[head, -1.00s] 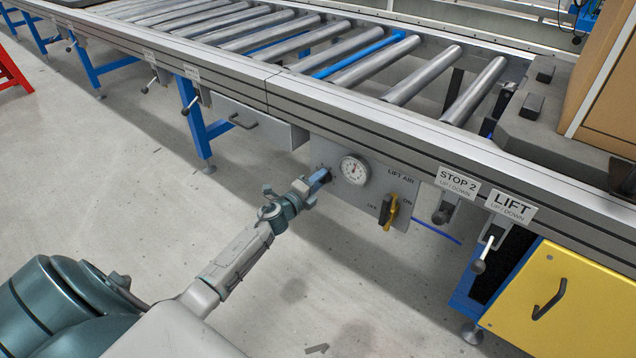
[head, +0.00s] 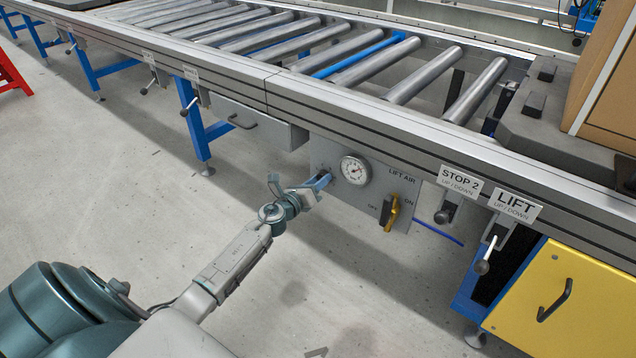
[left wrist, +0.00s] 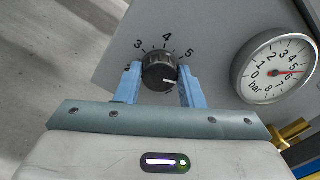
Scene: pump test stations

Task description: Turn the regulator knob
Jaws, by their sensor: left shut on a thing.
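The regulator knob (left wrist: 158,73) is black and ribbed, on a grey panel (left wrist: 215,40) with the numbers 2 to 5 around it. Its white mark points to the right, past the 5. My left gripper (left wrist: 158,70) is shut on the knob, with one blue finger on each side. In the head view, my left gripper (head: 322,181) reaches the panel left of the gauge and hides the knob. The round white bar gauge (left wrist: 276,68) is right of the knob, its red needle near 5. It also shows in the head view (head: 355,170). My right gripper is out of view.
A yellow LIFT AIR valve handle (head: 391,212) is right of the gauge. The STOP 2 lever (head: 444,214) and LIFT lever (head: 485,260) hang further right. The roller conveyor (head: 340,50) runs above. The floor (head: 390,300) in front is clear.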

